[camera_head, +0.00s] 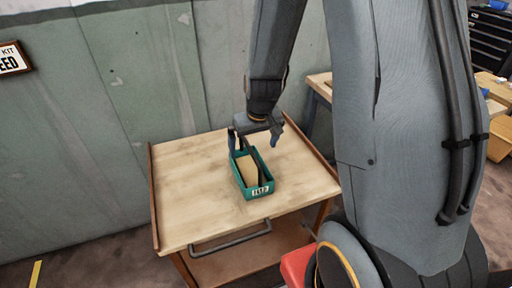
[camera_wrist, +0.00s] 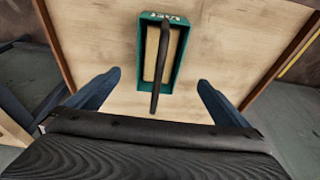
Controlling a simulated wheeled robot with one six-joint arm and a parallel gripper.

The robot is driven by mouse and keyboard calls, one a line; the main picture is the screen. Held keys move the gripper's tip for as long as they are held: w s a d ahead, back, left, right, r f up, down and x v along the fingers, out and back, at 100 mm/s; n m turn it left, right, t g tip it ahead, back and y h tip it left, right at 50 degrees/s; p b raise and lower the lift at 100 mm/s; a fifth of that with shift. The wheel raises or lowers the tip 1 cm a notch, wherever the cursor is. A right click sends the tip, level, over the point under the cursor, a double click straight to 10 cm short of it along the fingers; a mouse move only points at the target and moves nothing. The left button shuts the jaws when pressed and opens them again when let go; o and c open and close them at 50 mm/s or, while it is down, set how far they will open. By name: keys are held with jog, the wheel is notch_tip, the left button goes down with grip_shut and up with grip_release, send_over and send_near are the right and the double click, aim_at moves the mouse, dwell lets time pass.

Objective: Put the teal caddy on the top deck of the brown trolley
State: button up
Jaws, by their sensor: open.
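The teal caddy (camera_head: 243,181) stands upright on the wooden top deck (camera_head: 185,200) of the brown trolley, near its middle. It has a white label on its short side, a dark handle bar along its top and a tan interior. In the wrist view the caddy (camera_wrist: 176,72) lies ahead of the fingers, with its handle (camera_wrist: 161,65) pointing back between them. My gripper (camera_head: 255,143) is above the rear end of the caddy. Its fingers are spread wide, seen in the wrist view (camera_wrist: 158,85), with nothing between them touching.
The deck (camera_wrist: 100,50) is clear around the caddy. Raised brown side rails (camera_head: 155,195) edge the deck left and right, and a dark push handle (camera_head: 230,237) is at the front. A green wall stands behind. Another wooden table (camera_head: 318,82) is behind at the right.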

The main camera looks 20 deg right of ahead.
jog(key=s+a+r+g, duration=0.1)
jog(key=s+r, duration=0.3)
jog(key=s, duration=0.3)
jog(key=s+a+r+g, duration=0.1)
jog(key=s+r, duration=0.3)
jog(key=s, duration=0.4)
jog(key=shift+s+a+r, duration=0.2)
jog(key=shift+s+a, duration=0.1)
jog(key=shift+a, duration=0.3)
